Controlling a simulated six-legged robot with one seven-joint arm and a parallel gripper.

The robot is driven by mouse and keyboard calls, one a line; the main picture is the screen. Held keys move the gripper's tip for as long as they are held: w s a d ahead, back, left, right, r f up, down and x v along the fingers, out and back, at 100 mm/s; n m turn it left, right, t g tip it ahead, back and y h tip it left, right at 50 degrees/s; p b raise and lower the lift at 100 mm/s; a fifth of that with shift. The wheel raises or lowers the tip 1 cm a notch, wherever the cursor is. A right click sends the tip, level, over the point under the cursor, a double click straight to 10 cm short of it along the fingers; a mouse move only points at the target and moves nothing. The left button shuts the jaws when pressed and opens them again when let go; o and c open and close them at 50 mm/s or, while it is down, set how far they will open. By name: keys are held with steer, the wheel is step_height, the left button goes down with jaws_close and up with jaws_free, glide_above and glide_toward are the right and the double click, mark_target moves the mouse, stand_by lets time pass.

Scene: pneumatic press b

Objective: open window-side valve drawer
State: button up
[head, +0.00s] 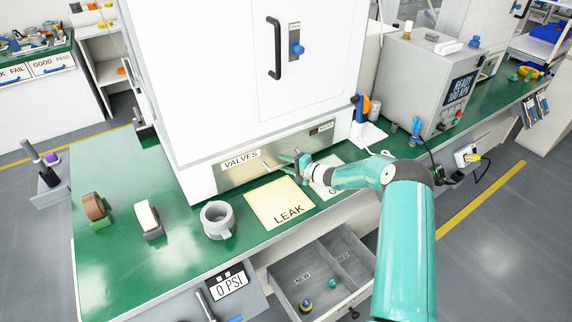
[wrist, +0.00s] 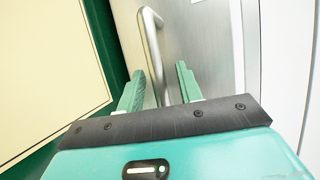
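A metal drawer front (head: 228,174) labelled VALVES sits low in the base of the big white cabinet. In the wrist view, a bare metal bar handle (wrist: 152,45) stands out from a brushed metal face (wrist: 200,40). My gripper (head: 295,160) is at the right part of this front. In the wrist view, my gripper (wrist: 160,72) is open, with one green finger on each side of the handle. The lower part of the handle lies between the fingers; I cannot tell whether they touch it. The drawer front looks closed.
A cream LEAK sheet (head: 281,204) lies on the green bench (head: 110,262) before the drawer front, with another sheet beside it. An open lower drawer (head: 290,270) marked NEW and USED sticks out below.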

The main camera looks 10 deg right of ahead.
jaws_close()
steer(key=s+d, duration=0.2)
steer(key=s, duration=0.4)
steer(key=s+d, duration=0.3)
steer(key=s, duration=0.2)
steer(key=s+d, duration=0.2)
steer(key=s, duration=0.4)
steer(key=shift+s+d, duration=0.25)
steer(key=shift+s, duration=0.05)
jaws_free()
